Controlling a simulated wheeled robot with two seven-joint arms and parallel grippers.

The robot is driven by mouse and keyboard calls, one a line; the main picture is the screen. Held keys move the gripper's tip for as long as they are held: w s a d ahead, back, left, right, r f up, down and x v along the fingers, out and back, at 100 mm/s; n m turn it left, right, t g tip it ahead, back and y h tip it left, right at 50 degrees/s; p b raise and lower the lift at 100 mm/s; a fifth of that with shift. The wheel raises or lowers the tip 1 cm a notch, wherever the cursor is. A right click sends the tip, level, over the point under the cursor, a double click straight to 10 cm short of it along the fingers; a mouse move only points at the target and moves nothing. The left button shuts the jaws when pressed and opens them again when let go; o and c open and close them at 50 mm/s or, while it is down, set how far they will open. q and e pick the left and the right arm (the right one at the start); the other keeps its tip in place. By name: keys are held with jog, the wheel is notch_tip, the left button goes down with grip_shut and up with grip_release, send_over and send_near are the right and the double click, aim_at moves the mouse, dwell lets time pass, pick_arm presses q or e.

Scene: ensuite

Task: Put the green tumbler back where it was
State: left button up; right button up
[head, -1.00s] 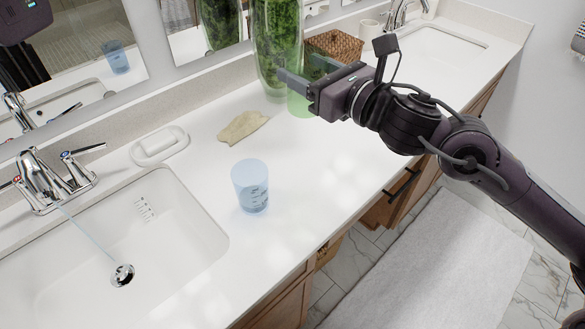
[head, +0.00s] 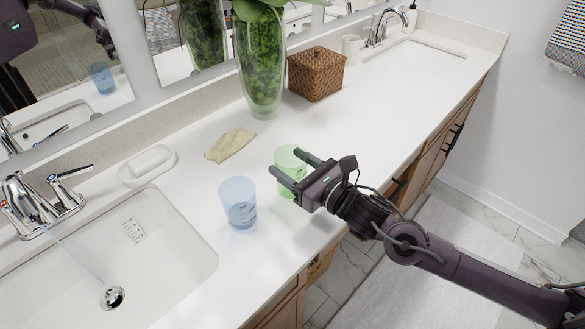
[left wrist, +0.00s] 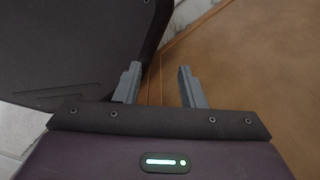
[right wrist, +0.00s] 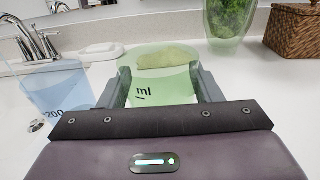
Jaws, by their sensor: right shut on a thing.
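The green tumbler (head: 290,157) is translucent and upright, just right of the blue tumbler (head: 238,203) on the white counter. My right gripper (head: 286,164) is shut around its sides; the held tumbler also shows between the fingers in the right wrist view (right wrist: 160,85). I cannot tell whether its base touches the counter. The gripper hides part of its lower side. The blue tumbler shows at the left of the right wrist view (right wrist: 58,88), apart from the gripper. My left gripper (left wrist: 158,68) is open and empty in the left wrist view, near a brown wooden surface.
A tan cloth (head: 230,145) lies behind the tumblers, and a glass vase (head: 262,75) and wicker basket (head: 316,73) stand farther back. A soap dish (head: 147,165) and sink (head: 110,255) are at left. The counter (head: 375,125) to the right is clear.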

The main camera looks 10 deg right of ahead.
jog(key=shift+f, duration=0.7)
jog(key=shift+f, duration=0.1)
jog(key=o, duration=0.6)
jog(key=shift+f, duration=0.1)
jog(key=o, duration=0.4)
jog(key=shift+o, duration=0.2)
